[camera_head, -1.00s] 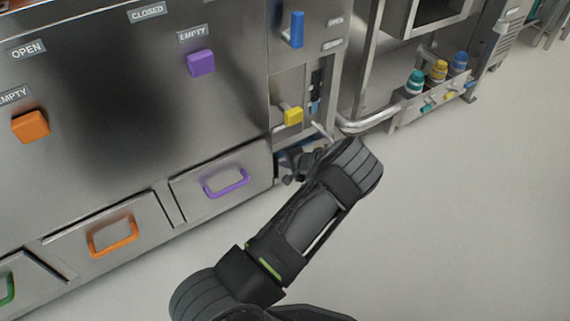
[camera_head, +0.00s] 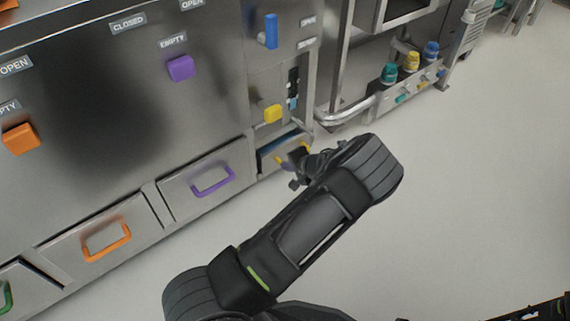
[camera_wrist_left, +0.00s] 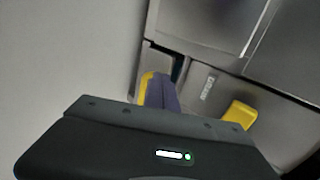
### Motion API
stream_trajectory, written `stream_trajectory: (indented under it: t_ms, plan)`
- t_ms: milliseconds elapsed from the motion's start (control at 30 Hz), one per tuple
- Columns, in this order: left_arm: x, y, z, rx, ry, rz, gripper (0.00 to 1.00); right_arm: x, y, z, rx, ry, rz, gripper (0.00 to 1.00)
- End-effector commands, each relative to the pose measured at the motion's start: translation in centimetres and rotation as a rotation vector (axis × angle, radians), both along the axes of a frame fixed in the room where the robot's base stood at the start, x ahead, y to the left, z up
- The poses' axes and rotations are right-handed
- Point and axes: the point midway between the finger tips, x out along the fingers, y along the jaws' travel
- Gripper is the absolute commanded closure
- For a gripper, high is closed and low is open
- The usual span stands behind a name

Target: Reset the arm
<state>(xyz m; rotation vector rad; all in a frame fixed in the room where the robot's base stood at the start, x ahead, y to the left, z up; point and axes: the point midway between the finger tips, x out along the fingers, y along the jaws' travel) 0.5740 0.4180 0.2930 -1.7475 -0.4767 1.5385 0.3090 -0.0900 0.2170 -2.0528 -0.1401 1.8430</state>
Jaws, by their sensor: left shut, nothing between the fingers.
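My left arm (camera_head: 310,225) reaches from the bottom of the head view towards the cabinet. My left gripper (camera_head: 297,168) is shut and empty, small and dark, in front of the small bottom drawer (camera_head: 270,160) with a yellow handle (camera_head: 279,161). I cannot tell whether it touches that drawer. My right gripper is not in view.
The steel cabinet (camera_head: 100,110) carries an orange knob (camera_head: 20,138), a purple knob (camera_head: 180,68) and a blue lever (camera_head: 271,31). Drawers with purple (camera_head: 213,181) and orange (camera_head: 106,242) handles line its base. A bent pipe (camera_head: 345,112) stands right of it. The floor (camera_head: 470,200) at right is clear.

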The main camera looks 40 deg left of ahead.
Motion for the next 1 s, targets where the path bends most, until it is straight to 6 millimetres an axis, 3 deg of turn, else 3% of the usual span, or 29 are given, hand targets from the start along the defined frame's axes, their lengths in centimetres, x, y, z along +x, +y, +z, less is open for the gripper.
stream_trajectory:
  t_ms: [467, 567, 667, 767, 833, 900, 1000]
  plan:
    - [-0.3, 0.0, -0.4, -0.011, 0.005, 0.004, 1.0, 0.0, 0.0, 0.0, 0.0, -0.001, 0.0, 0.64]
    - [-1.6, -0.4, -1.8, -0.052, 0.022, 0.02, 1.0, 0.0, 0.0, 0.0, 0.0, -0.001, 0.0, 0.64]
    - [-4.2, -1.6, -4.4, -0.139, 0.055, 0.049, 1.0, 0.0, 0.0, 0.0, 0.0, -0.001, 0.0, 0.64]
    - [-8.2, -4.1, -8.0, -0.279, 0.096, 0.097, 1.0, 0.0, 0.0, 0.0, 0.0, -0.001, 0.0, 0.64]
    - [-11.6, -7.0, -10.5, -0.407, 0.122, 0.139, 1.0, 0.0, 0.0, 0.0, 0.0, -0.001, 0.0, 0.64]
    - [-15.0, -10.9, -12.6, -0.55, 0.139, 0.182, 1.0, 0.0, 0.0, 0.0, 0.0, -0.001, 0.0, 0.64]
    - [-19.1, -16.9, -13.9, -0.744, 0.136, 0.244, 1.0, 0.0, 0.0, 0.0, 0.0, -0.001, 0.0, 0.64]
